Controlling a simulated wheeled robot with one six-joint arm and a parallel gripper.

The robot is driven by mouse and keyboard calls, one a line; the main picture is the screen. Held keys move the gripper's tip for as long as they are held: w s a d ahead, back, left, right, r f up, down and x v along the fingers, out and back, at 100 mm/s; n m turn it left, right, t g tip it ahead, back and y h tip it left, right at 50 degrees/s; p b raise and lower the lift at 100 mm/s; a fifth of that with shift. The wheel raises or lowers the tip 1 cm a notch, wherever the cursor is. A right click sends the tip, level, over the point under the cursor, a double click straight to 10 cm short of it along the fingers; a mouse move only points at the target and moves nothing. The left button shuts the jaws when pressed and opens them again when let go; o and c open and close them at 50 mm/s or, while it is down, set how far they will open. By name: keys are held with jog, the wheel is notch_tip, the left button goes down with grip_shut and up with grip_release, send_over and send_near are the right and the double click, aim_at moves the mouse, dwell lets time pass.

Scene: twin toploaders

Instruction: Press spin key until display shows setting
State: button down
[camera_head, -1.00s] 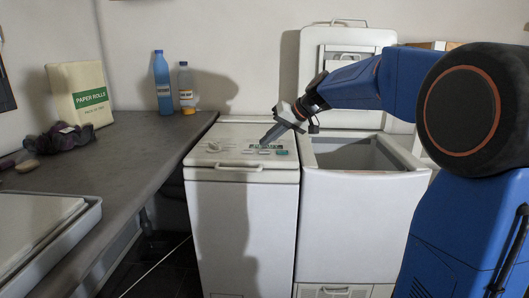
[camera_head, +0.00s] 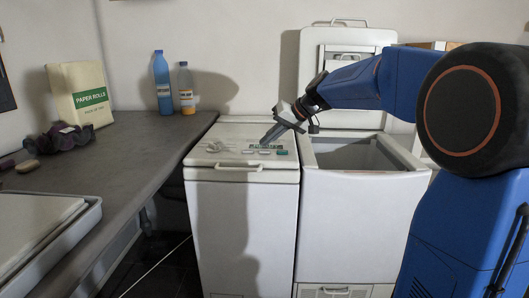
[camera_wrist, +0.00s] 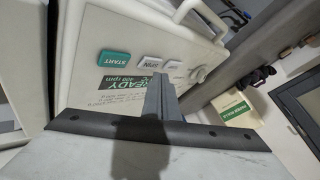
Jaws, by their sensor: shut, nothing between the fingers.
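The left toploader (camera_head: 215,222) has its lid shut and a control panel on top. In the wrist view the panel has a green START key (camera_wrist: 114,58), a pale SPIN key (camera_wrist: 151,62) beside it, and another pale key (camera_wrist: 172,65). The green display (camera_wrist: 122,83) reads "READY" and "400 rpm"; my fingers cover its end. My gripper (camera_head: 265,141) is shut and empty, pointing down at the panel. In the wrist view the fingertips (camera_wrist: 158,77) are by the lower edge of the SPIN key. I cannot tell whether they touch it.
The right toploader (camera_head: 345,215) stands close beside with its lid up and tub open. A knob (camera_wrist: 199,74) and a lid handle (camera_wrist: 205,14) are near the keys. A counter (camera_head: 135,150) on the left bears two bottles and a paper rolls box (camera_head: 80,95).

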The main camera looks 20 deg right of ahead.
aim_at(268, 151)
jog(key=shift+f, duration=0.15)
dwell(0.4)
jog(key=shift+f, duration=0.25)
jog(key=shift+f, duration=0.35)
dwell(1.0)
jog(key=shift+r, duration=0.8)
jog(key=shift+r, duration=0.1)
jog(key=shift+r, duration=2.4)
